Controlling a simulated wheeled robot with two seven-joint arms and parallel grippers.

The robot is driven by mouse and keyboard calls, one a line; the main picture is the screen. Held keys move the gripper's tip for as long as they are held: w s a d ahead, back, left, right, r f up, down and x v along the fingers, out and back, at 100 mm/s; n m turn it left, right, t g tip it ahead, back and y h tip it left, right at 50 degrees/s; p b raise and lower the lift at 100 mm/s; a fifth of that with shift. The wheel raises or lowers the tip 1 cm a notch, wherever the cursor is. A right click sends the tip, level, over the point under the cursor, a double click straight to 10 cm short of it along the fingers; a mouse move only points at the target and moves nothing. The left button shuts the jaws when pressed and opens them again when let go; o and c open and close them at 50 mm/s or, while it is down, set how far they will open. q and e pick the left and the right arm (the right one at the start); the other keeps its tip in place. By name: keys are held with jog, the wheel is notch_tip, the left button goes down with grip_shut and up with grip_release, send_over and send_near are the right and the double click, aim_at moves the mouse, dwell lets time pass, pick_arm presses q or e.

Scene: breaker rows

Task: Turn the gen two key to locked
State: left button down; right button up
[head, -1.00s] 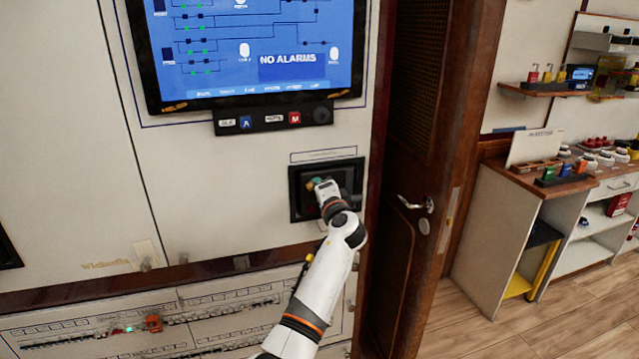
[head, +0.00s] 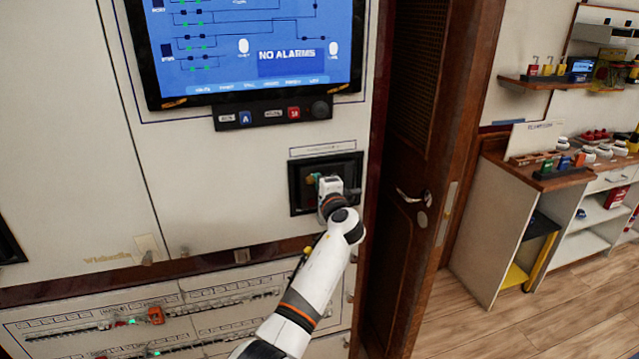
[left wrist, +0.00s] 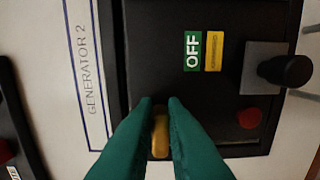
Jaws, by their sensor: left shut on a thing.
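The generator 2 panel (head: 350,170) is a black recessed box on the white cabinet wall, with a "GENERATOR 2" label (left wrist: 90,80) in the left wrist view. My left gripper (head: 316,179) is at the panel, its green fingers (left wrist: 160,118) shut on a yellow key (left wrist: 160,132). The key's base and keyhole are hidden by the fingers. Beside it are a green "OFF" sign (left wrist: 192,51) and a yellow sign (left wrist: 214,51) too small to read. My right gripper is not in view.
A black knob (left wrist: 286,71) on a grey plate and a red button (left wrist: 250,118) sit on the same panel. A screen (head: 255,50) reading "NO ALARMS" is above. A wooden door (head: 410,150) stands just right, and breaker rows (head: 150,322) lie below.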

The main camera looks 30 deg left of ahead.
pick_arm(q)
jog(key=c, duration=1.5)
grip_release()
jog(key=shift+w+a, duration=0.1)
jog(key=b+v, duration=0.2)
jog(key=v, duration=1)
